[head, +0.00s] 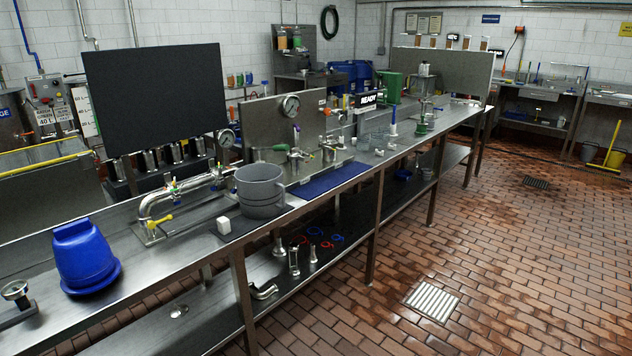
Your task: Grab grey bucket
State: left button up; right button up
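The grey bucket (261,190) stands upright on the long steel bench, on a dark mat (238,227) near the bench's front edge. Its open rim faces up and its side facing me is unobstructed. A pipe assembly with small valves (184,196) stands just left of it. Neither of my grippers shows in the head view.
A blue mat (328,179) lies right of the grey bucket. Metal fittings (294,259) stand on the lower shelf.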

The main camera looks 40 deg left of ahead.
aim_at(262, 191)
jog(key=i+u, duration=0.4)
jog(key=i+l+u, duration=0.35)
jog(key=i, duration=0.2)
jog(key=i+l+u, duration=0.2)
jog(key=i+u, duration=0.2)
jog(key=i, duration=0.1)
